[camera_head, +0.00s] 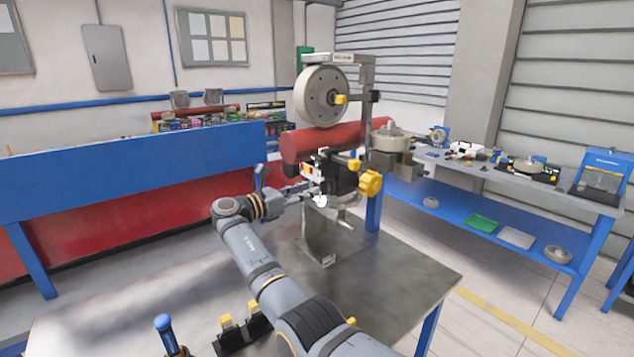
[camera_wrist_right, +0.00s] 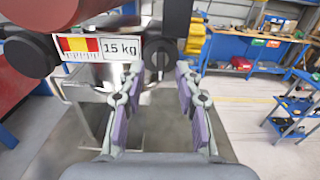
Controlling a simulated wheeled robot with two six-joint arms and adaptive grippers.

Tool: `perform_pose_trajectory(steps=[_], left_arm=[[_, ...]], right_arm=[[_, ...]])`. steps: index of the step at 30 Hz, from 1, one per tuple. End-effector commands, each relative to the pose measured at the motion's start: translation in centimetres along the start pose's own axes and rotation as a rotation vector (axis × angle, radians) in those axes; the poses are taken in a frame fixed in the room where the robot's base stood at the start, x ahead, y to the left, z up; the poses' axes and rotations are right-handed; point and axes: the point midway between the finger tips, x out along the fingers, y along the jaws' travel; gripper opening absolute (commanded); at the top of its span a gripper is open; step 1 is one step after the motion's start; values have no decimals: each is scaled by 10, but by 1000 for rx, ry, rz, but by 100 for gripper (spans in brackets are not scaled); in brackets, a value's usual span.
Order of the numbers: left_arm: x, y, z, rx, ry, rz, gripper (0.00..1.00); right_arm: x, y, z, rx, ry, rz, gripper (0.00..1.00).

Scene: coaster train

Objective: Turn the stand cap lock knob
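A stand (camera_head: 322,240) on the metal table carries a wheel (camera_head: 322,97), a red cylinder (camera_head: 300,146) and a dark head with yellow knobs (camera_head: 370,183). I cannot tell for certain which knob is the stand cap lock knob. In the right wrist view a round black knob (camera_wrist_right: 158,53) sits beside a "15 kg" label (camera_wrist_right: 100,47), ahead of my fingers. A second black knob (camera_wrist_right: 32,54) is left of the label. My right gripper (camera_wrist_right: 158,85) is open, with nothing visible between its fingers. In the head view it (camera_head: 308,194) is beside the stand, partly hidden. My left gripper is not in view.
The metal table (camera_head: 410,265) is bare right of the stand. A blue-and-yellow tool (camera_head: 166,334) and a black piece with yellow pads (camera_head: 243,331) are near its front. A blue panel (camera_head: 130,165) stands behind left. A workbench (camera_head: 465,172) with parts is at right.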

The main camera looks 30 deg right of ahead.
Motion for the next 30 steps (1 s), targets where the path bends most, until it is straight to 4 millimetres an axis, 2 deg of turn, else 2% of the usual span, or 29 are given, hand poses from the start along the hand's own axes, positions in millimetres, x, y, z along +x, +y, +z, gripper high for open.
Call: perform_pose_trajectory(steps=[3, 7, 17, 19, 25, 30], left_arm=[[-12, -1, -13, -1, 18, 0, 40], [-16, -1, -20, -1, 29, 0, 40], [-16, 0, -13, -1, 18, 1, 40], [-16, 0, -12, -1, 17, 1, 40], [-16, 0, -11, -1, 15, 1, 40], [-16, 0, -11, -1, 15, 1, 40]], right_arm=[[24, -1, 4, -1, -1, -2, 34], [40, 0, 2, -1, 0, 0, 34], [46, 0, -1, 0, 1, 2, 34], [46, 0, -1, 0, 1, 2, 29], [46, 0, -1, 0, 1, 2, 1], [46, 0, -1, 0, 1, 1, 0]])
